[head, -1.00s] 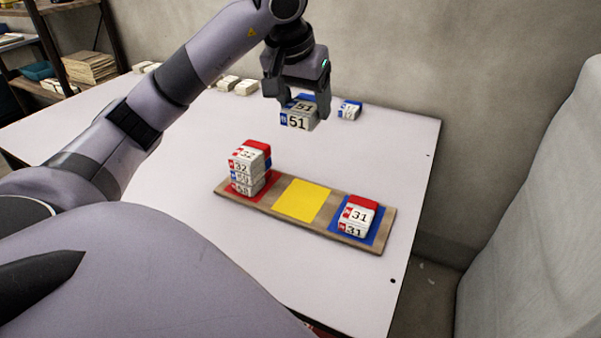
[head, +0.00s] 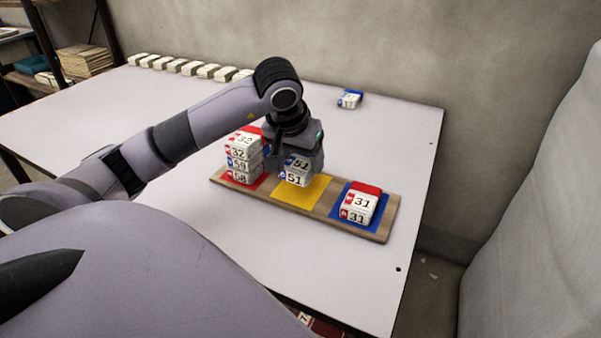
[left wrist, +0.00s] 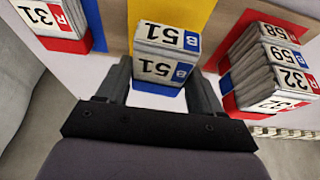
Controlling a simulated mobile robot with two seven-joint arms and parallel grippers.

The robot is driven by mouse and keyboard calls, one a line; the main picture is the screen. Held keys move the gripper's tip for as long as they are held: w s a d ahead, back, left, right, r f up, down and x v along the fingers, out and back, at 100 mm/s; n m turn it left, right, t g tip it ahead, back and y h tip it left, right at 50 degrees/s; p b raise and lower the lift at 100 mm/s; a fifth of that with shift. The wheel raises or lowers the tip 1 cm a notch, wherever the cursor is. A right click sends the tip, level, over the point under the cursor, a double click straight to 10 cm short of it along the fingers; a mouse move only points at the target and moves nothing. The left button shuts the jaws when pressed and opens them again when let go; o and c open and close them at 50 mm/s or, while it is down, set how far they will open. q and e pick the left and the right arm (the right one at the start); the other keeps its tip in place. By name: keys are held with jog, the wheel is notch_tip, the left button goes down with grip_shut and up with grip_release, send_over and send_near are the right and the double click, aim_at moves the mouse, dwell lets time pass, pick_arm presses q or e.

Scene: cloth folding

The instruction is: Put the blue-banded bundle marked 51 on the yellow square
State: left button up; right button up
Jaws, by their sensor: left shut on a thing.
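The blue-banded bundle marked 51 (head: 295,179) is held in my left gripper (head: 296,168), over the back part of the yellow square (head: 304,195). In the left wrist view the bundle (left wrist: 163,68) sits between the two fingers of the gripper (left wrist: 160,88), and a strip of the yellow square (left wrist: 214,58) shows beside it. I cannot tell whether the bundle touches the square. The yellow square is the middle one on a wooden board (head: 330,220). My right gripper is not in view.
A stack of several bundles (head: 243,158), topped by 32, stands close left on the red square. Bundle 31 (head: 359,203) lies on the blue square (head: 378,222) at right. A lone blue-banded bundle (head: 349,99) and a row of bundles (head: 185,67) lie at the back.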

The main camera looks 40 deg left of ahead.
pick_arm(q)
notch_tip(320, 180, down, 4)
jog(key=shift+f+b, duration=0.15)
jog(key=shift+b, duration=0.25)
jog(key=o, duration=1.2)
jog(key=p+v, duration=0.2)
jog(key=v, duration=1)
